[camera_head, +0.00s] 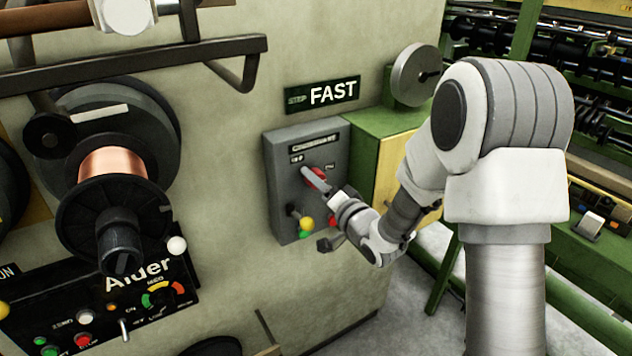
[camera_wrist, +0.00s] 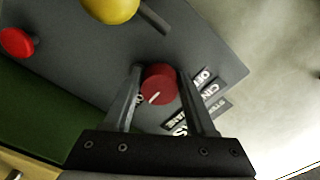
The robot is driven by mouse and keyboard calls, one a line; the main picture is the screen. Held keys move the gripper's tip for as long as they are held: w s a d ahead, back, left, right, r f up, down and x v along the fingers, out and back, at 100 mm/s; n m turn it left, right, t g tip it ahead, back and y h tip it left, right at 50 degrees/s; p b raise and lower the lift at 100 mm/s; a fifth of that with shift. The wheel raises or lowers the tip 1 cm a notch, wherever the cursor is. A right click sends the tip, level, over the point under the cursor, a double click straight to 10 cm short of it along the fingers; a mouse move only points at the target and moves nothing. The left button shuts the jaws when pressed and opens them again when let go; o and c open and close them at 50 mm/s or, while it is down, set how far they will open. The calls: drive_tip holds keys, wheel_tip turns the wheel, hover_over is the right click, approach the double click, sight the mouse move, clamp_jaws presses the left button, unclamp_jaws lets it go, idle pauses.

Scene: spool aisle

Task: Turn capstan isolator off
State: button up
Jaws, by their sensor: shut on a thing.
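A red round knob (camera_head: 320,173) sits on the upper part of a grey control box (camera_head: 275,190) on the machine wall. In the wrist view the red knob (camera_wrist: 160,80) stands between the two fingers of my gripper (camera_wrist: 158,88), which is shut on it. A short white mark on the knob's face points to the lower left there. Small tilted labels (camera_wrist: 208,88) lie beside the right finger; one seems to read OFF. In the head view my gripper (camera_head: 316,180) reaches the box from the lower right and partly hides the knob.
Lower on the box are a yellow knob (camera_head: 306,223) and a dark lever (camera_head: 293,211). A red button (camera_wrist: 17,42) shows in the wrist view. A FAST sign (camera_head: 333,93) is above the box. A copper spool (camera_head: 112,165) and an Alder panel (camera_head: 140,268) are left.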

drive_tip(key=shift+f+n+b, duration=0.1)
drive_tip(key=shift+n+b, duration=0.2)
drive_tip(key=shift+b, duration=0.25)
drive_tip(key=shift+f+b, duration=0.1)
drive_tip(key=shift+b, duration=0.25)
drive_tip(key=n+b, duration=0.3)
drive_tip(key=b, duration=0.1)
drive_tip(key=shift+f+n, duration=0.1)
drive_tip(key=shift+n, duration=0.2)
drive_tip(key=n+b, duration=0.5)
drive_tip(key=b, duration=0.1)
drive_tip(key=shift+w+d+n+b, duration=0.1)
drive_tip(key=shift+n+b, duration=0.2)
drive_tip(key=shift+b, duration=0.1)
drive_tip(key=n+b, duration=0.4)
drive_tip(key=shift+b, duration=0.3)
drive_tip(key=shift+d+r+n+b, duration=0.1)
drive_tip(key=shift+r+n+b, duration=0.05)
drive_tip(key=shift+n+b, duration=0.75)
drive_tip(key=shift+r+n+b, duration=0.15)
drive_tip(key=shift+n+b, duration=0.55)
drive_tip(key=shift+n, duration=0.4)
